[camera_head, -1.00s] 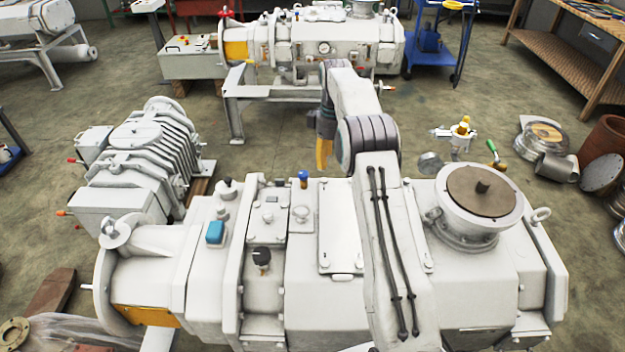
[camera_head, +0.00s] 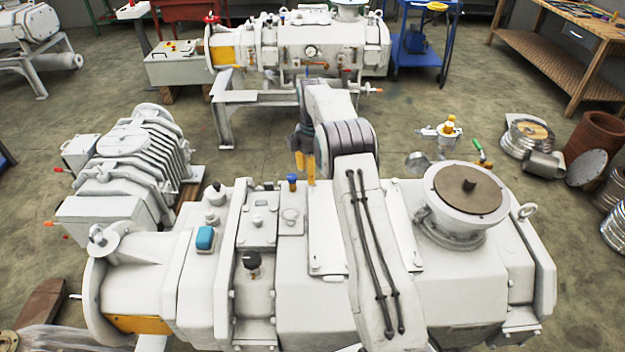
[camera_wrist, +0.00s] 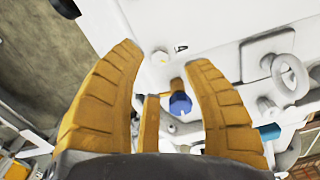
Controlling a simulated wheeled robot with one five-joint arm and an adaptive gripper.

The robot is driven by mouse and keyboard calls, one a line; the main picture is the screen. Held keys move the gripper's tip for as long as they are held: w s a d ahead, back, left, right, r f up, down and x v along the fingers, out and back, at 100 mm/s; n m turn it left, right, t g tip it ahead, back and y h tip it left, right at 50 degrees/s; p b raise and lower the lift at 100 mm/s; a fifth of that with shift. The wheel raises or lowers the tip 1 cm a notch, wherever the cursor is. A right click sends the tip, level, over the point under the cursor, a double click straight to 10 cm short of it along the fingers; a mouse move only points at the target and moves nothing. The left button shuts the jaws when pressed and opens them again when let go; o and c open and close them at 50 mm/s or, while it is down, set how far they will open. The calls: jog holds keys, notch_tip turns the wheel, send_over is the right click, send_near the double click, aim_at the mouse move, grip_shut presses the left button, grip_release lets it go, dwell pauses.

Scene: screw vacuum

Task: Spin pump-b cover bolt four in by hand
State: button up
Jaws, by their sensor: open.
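The near white pump (camera_head: 275,290) carries a flat rectangular cover plate (camera_head: 324,232), partly hidden behind my arm. My gripper (camera_head: 305,172) points down over the far edge of this pump, beside a blue-capped fitting (camera_head: 292,180). In the wrist view my gripper (camera_wrist: 164,57) has its yellow fingers spread apart with nothing held. A small pale bolt head (camera_wrist: 160,58) shows between the fingertips, with a small dark mark beside it. I cannot tell whether it is bolt four, or its height below the tips. The blue cap (camera_wrist: 180,103) lies between the fingers, closer to the palm.
A round port with a brown lid (camera_head: 468,190) rises right of my arm. A black knob (camera_head: 251,260) and a blue block (camera_head: 205,238) stand to the left. Open floor lies behind the pump.

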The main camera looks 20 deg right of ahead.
jog(key=shift+f, duration=1.85)
jog(key=shift+o, duration=0.3)
grip_shut()
